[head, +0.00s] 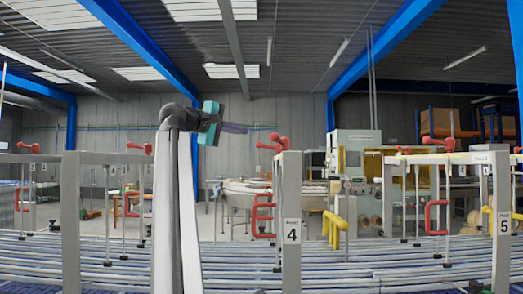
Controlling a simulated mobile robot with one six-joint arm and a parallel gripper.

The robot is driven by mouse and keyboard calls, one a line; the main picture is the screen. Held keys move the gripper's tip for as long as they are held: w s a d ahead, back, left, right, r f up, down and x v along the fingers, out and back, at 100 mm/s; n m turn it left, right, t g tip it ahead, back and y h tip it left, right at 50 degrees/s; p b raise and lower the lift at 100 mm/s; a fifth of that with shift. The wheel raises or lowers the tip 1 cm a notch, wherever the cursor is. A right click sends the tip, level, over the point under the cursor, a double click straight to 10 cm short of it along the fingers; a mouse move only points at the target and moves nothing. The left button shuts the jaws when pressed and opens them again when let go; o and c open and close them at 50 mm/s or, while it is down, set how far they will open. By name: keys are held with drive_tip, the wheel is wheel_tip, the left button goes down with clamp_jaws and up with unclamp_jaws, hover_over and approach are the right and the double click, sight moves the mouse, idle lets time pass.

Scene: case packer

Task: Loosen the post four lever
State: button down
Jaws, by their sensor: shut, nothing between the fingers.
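Post four (291,200) is a light grey upright in the middle, with a white label reading "4". A red lever (272,144) sits at its top and sticks out to the left. My gripper (243,128) is in the air to the left of and a little above this lever. The fingers are shut and empty. How far the gripper is from the lever in depth cannot be told.
Post five (502,230) stands at the right edge. Another red lever (449,145) shows to its left. A red bent handle (262,215) and a yellow bent handle (335,228) flank post four. Conveyor rails (380,262) run across the front.

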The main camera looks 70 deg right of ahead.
sight(280, 143)
drive_tip(key=shift+w+f+b, duration=0.3)
drive_tip(key=shift+f, duration=0.3)
drive_tip(key=shift+d, duration=0.1)
drive_tip(key=s+d+f+p, duration=0.1)
drive_tip(key=s+d+p, duration=0.4)
drive_tip(key=s+d, duration=0.2)
drive_tip(key=shift+d, duration=0.95)
drive_tip(key=shift+s+f, duration=0.1)
drive_tip(key=shift+s, duration=0.05)
